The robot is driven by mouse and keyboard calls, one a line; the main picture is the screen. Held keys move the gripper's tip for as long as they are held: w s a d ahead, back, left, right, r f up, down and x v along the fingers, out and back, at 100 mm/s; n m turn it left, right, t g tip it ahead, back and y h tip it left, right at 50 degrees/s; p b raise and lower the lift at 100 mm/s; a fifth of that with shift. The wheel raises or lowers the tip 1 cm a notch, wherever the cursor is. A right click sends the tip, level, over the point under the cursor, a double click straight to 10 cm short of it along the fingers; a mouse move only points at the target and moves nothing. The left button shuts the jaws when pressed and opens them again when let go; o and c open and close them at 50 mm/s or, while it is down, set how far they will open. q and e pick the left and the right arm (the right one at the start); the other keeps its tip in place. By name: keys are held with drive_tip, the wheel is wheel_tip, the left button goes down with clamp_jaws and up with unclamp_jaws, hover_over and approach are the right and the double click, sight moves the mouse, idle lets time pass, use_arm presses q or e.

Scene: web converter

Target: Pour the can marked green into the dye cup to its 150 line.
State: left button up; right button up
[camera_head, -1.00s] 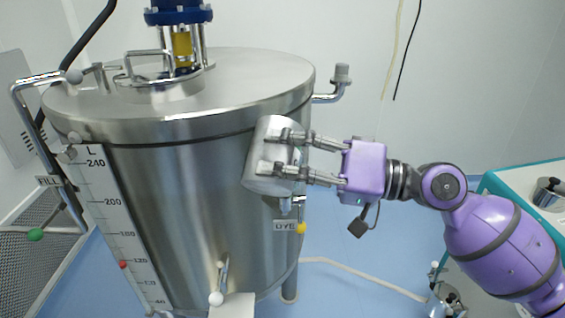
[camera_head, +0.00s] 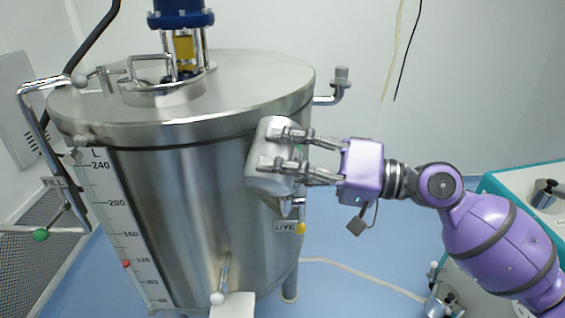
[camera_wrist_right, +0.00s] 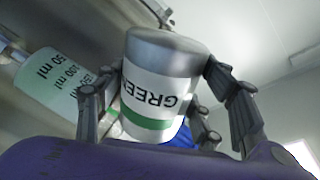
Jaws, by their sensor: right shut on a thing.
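My right gripper (camera_head: 275,150) is shut on the silver can (camera_head: 264,180) and holds it tilted in front of the steel tank's right side. In the right wrist view the can (camera_wrist_right: 160,55) has a white label reading GREEN and a green band, between the fingers. The dye cup (camera_wrist_right: 50,80) shows at the left of that view, pale green, with 50, 100 and 150 ml marks. In the head view the cup is mostly hidden behind the can, above the DYE sign (camera_head: 286,227). I cannot see liquid or a stream clearly. My left gripper is not in view.
The large steel tank (camera_head: 180,200) fills the left and middle, with a litre scale (camera_head: 120,215) and a FILL pipe (camera_head: 35,120) at its left. A yellow-tipped handle (camera_head: 300,228) is by the DYE sign. A teal-edged bench (camera_head: 490,185) stands at right.

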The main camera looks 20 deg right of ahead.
drive_tip(key=shift+r+m+p, duration=0.45)
drive_tip(key=shift+m+p, duration=0.05)
drive_tip(key=shift+m, duration=0.1)
idle(0.3)
